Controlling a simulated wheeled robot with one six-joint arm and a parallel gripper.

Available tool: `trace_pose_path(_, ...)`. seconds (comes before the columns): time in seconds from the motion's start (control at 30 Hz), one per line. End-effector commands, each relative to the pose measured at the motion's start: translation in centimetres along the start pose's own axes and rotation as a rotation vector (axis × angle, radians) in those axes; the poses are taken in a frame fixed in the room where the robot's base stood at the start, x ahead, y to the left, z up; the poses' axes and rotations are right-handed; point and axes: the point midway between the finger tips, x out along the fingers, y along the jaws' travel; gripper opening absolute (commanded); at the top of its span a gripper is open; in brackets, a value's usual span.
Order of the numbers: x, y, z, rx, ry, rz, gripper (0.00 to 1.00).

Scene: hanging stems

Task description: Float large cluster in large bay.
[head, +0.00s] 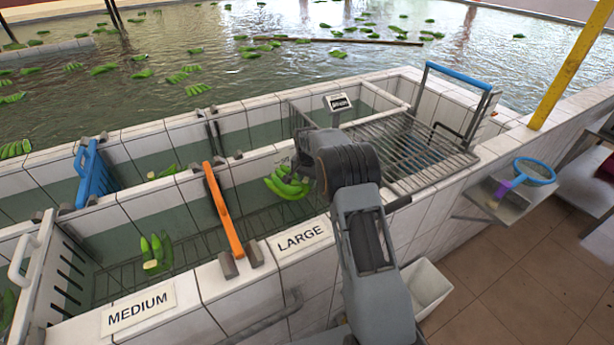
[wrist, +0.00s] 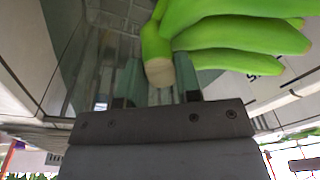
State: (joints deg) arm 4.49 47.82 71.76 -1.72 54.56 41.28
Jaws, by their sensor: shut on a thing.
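The large cluster (head: 287,186) is a bunch of green bananas in the head view, at the end of my arm. My gripper (wrist: 155,82) is shut on its cut stem in the wrist view, with the green fingers of the cluster (wrist: 235,38) spreading to the right. In the head view the jaws are mostly hidden behind my wrist. The cluster appears over the large bay (head: 250,170), the water compartment behind the LARGE sign (head: 302,237). I cannot tell whether its underside touches the water.
An orange divider (head: 223,210) stands left of the large bay. The medium bay beyond holds a small green cluster (head: 157,253), near the MEDIUM sign (head: 138,310). A metal rack (head: 410,145) lies right. Tiled walls edge the bays.

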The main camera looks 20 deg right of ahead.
Motion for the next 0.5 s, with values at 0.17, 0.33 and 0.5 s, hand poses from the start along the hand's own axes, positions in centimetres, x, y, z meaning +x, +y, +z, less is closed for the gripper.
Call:
trace_pose_path(0.17, 2.0, 0.0, 0.1, 0.001, 0.004, -0.005, 0.00)
trace_pose_path(0.33, 3.8, 0.1, 0.2, 0.001, 0.004, -0.004, 0.00)
trace_pose_path(0.5, 5.6, 0.2, 0.4, 0.001, 0.004, -0.004, 0.00)
